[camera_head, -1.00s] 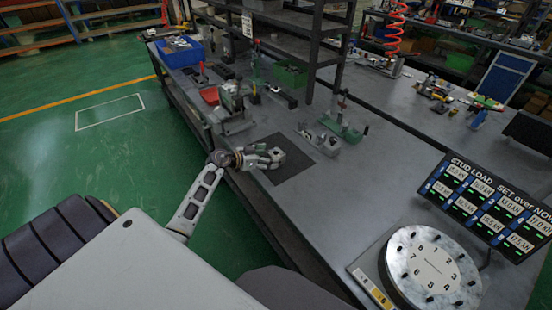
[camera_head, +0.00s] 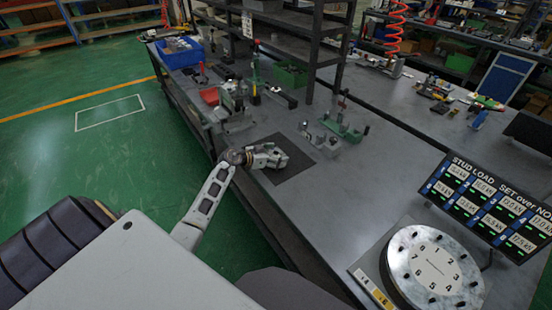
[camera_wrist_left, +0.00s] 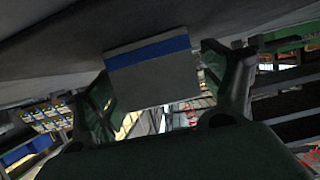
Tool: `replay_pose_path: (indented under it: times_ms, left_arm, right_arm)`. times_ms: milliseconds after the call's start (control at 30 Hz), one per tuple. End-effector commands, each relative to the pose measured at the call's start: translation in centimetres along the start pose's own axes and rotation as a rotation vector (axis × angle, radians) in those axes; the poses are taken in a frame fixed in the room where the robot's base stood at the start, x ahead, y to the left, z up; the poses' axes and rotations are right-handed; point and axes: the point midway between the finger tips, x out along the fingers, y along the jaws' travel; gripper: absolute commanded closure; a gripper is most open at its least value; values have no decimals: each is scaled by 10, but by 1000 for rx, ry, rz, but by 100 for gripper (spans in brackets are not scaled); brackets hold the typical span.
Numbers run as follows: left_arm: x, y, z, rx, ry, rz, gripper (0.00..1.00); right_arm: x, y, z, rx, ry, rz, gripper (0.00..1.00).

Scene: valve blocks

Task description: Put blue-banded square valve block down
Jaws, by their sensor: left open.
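The blue-banded square valve block (camera_wrist_left: 155,76) is a grey block with a blue stripe, seen between the fingers in the left wrist view. It stands against the dark surface at the top of that tilted picture and appears to rest on it. My left gripper (camera_head: 272,156) is open around the block, low over the dark square mat (camera_head: 292,173) on the bench. In the head view the fingers largely hide the block. My right gripper is out of view.
Clamp fixtures with green parts (camera_head: 345,130) stand just beyond the mat, and another fixture (camera_head: 235,110) stands to its left. A round numbered plate (camera_head: 432,262) and a stud load display (camera_head: 488,205) are at the right. The bench between mat and plate is clear.

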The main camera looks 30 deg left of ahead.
Motion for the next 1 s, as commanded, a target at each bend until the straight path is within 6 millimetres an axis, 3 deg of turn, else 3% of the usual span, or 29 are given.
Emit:
replay_pose_path:
  times_ms: [133, 667, 1000]
  left_arm:
    - [0, 0, 0, 0, 0, 0, 20]
    - [0, -1, -2, 1, 2, -1, 87]
    - [-2, -1, -5, 2, 2, -1, 87]
  right_arm:
    - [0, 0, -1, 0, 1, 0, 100]
    - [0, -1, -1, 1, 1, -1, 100]
    - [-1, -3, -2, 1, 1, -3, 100]
